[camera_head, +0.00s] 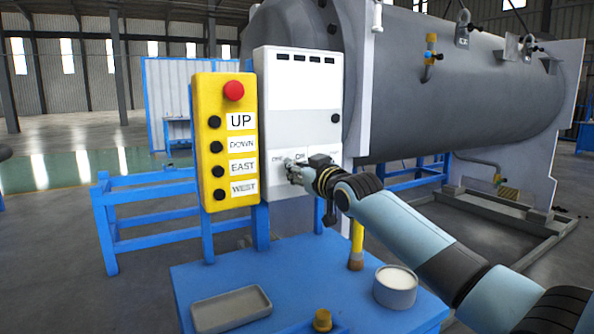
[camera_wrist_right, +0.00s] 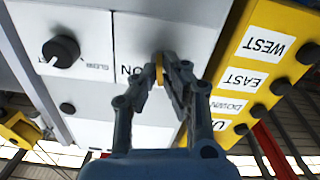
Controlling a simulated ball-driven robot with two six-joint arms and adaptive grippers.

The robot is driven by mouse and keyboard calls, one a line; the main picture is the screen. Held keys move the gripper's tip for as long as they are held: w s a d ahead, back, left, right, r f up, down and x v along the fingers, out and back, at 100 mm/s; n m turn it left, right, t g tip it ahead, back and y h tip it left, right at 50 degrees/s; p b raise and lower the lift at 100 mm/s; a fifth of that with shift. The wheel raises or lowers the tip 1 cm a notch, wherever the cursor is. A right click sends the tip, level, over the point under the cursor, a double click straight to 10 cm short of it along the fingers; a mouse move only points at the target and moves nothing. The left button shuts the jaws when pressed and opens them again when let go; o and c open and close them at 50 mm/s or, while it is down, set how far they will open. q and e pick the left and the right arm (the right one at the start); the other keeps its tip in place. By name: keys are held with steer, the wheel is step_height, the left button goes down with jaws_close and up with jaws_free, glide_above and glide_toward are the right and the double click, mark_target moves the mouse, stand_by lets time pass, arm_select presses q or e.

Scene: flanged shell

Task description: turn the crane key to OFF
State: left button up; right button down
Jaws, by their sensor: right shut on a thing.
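The crane key (camera_wrist_right: 159,68) is a small yellow-orange piece on the face of the grey control box (camera_head: 301,115). In the right wrist view, which looks tipped over, an ON label lies beside it. My right gripper (camera_wrist_right: 166,78) is shut on the key, with its fingertips close against the panel. In the head view my right gripper (camera_head: 297,170) is at the lower part of the box and hides the key. The key's exact angle is hard to tell. My left gripper is not in view.
A black knob (camera_wrist_right: 61,51) with a SLOW label sits beside the key. The yellow pendant (camera_head: 226,140) with a red button stands close left. A blue table (camera_head: 290,290) in front carries a grey tray (camera_head: 231,308) and a round tin (camera_head: 395,286). A large grey tank (camera_head: 450,85) stands behind.

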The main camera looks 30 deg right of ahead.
steer(key=n+b, duration=0.1)
steer(key=n, duration=0.5)
steer(key=shift+a+f, duration=0.15)
steer(key=shift+n, duration=0.4)
steer(key=c, duration=1.5)
jaws_free()
steer(key=s, duration=1.2)
steer(key=shift+a, duration=0.35)
